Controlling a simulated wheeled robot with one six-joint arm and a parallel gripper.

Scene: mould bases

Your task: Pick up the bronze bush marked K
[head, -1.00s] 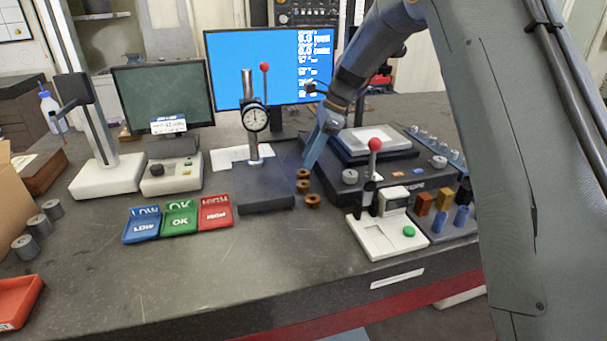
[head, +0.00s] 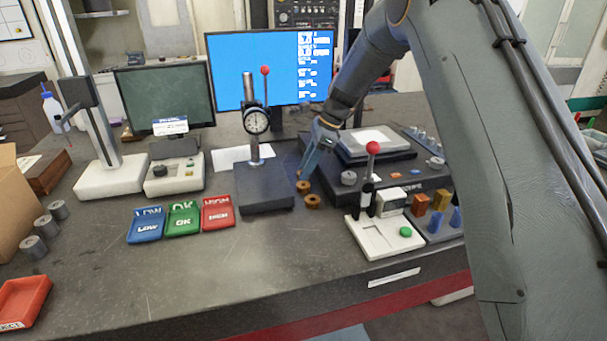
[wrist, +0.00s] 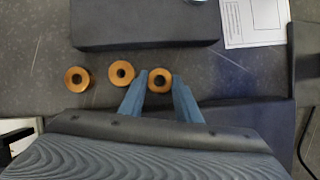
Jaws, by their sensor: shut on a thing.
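Three small bronze bushes with dark centre holes show in the wrist view. The right-hand bush (wrist: 160,80) is between my fingertips, and my gripper (wrist: 160,86) is shut on it. The middle bush (wrist: 121,73) and the left bush (wrist: 77,79) stand apart from the fingers on the grey bench. In the head view, my gripper (head: 303,175) points down at the back of the bush row and mostly hides the held bush. The near bush (head: 312,201) and the one behind it (head: 304,187) show there. No letter K is readable, and I cannot tell whether the held bush is off the bench.
A dial-gauge stand on a dark block (head: 265,203) is just left of the bushes. A black fixture plate (head: 385,182) and a white lever device (head: 383,238) are to the right. Blue, green (head: 183,219) and red trays lie left. The front bench is clear.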

